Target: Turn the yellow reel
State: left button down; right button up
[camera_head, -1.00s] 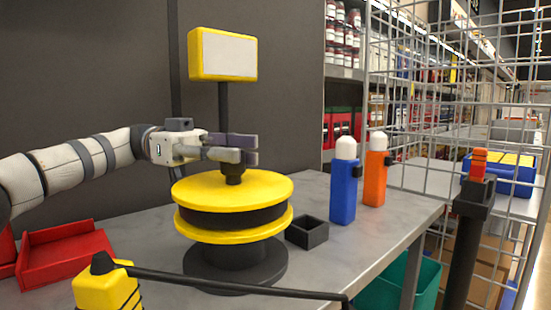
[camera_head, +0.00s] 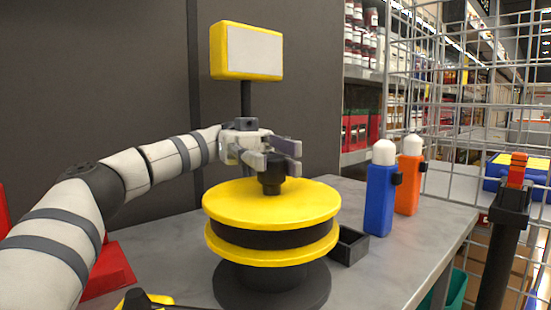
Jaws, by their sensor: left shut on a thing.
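The yellow reel (camera_head: 272,202) stands upright on a round dark base (camera_head: 270,285) on the grey table. It has two yellow discs with a black band between them and a black knob (camera_head: 272,180) on top. My left gripper (camera_head: 283,160) reaches in from the left above the reel, its fingers shut at the knob. The fingers partly hide the knob's upper part. My right gripper is not in view.
A small black open box (camera_head: 348,246) sits right of the reel. A blue bottle (camera_head: 379,195) and an orange bottle (camera_head: 409,180) with white caps stand farther right. A red tray (camera_head: 112,272) lies at left. A yellow-framed sign (camera_head: 247,51) rises behind, and a wire mesh fence stands at right.

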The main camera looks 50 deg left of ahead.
pick_arm(q)
jog(key=shift+f+g, duration=0.1)
jog(key=shift+g, duration=0.2)
jog(key=c, duration=1.2)
grip_release()
